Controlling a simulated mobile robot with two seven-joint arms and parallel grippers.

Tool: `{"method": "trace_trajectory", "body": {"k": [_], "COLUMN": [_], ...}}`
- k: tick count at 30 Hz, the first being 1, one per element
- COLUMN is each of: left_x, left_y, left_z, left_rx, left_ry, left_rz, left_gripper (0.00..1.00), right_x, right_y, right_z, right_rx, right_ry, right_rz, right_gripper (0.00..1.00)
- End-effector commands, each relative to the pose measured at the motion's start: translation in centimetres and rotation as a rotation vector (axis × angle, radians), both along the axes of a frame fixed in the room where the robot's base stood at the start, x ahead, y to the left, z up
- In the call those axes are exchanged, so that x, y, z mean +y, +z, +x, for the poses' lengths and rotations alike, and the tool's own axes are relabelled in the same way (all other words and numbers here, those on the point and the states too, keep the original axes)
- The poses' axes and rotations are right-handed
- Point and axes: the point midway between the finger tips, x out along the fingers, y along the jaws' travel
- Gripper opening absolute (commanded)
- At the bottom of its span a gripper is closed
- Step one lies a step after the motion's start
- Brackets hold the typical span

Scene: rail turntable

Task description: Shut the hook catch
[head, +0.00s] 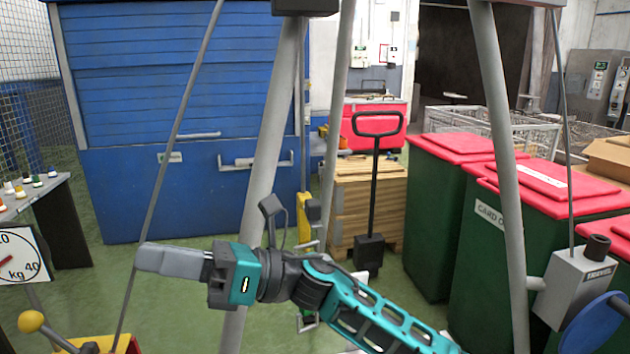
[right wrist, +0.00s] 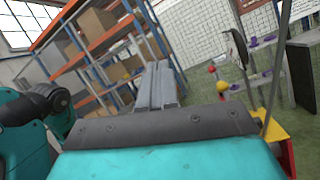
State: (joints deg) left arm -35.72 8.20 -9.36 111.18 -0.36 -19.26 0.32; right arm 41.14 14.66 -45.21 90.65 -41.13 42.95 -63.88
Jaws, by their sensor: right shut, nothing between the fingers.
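I cannot make out the hook catch in either view. My right gripper (head: 145,257) reaches in from the lower right in the head view and points left. Its grey fingers are together, with nothing between them. They also show shut in the right wrist view (right wrist: 156,85). In the head view the fingers appear in front of the blue shutter cabinet (head: 190,190) and close to a thin slanting rod (head: 165,165). My left gripper is in neither view.
Grey frame legs (head: 265,175) stand around the arm. A yellow-knobbed lever (head: 31,321) and a kg dial (head: 15,257) are at the left. A TRAVEL box (head: 580,285) with a blue wheel (head: 592,328) is at the right. Green bins (head: 430,220) stand behind. Green floor is open at centre left.

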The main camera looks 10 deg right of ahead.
Motion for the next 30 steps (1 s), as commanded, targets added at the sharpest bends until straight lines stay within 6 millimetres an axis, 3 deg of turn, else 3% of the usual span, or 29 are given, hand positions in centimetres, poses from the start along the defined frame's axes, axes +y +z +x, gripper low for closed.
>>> {"method": "trace_trajectory", "body": {"k": [6, 14, 23, 30], "left_x": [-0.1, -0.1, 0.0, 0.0], "left_y": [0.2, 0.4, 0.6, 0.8], "left_z": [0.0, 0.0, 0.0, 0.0], "left_rx": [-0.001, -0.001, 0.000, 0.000], "left_ry": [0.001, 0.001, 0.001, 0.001], "left_rz": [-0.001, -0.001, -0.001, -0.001], "left_gripper": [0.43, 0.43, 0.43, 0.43], "right_x": [1.3, 0.9, -2.4, -7.0], "right_y": [1.3, 1.7, 2.7, 5.3], "right_z": [-1.3, -1.3, 1.0, 3.8], "right_rx": [-0.421, -0.893, -1.372, -1.681], "right_ry": [0.086, 0.211, 0.397, 0.584], "right_rz": [-0.173, -0.380, -0.641, -0.877], "right_gripper": [0.00, 0.00, 0.00, 0.00]}}
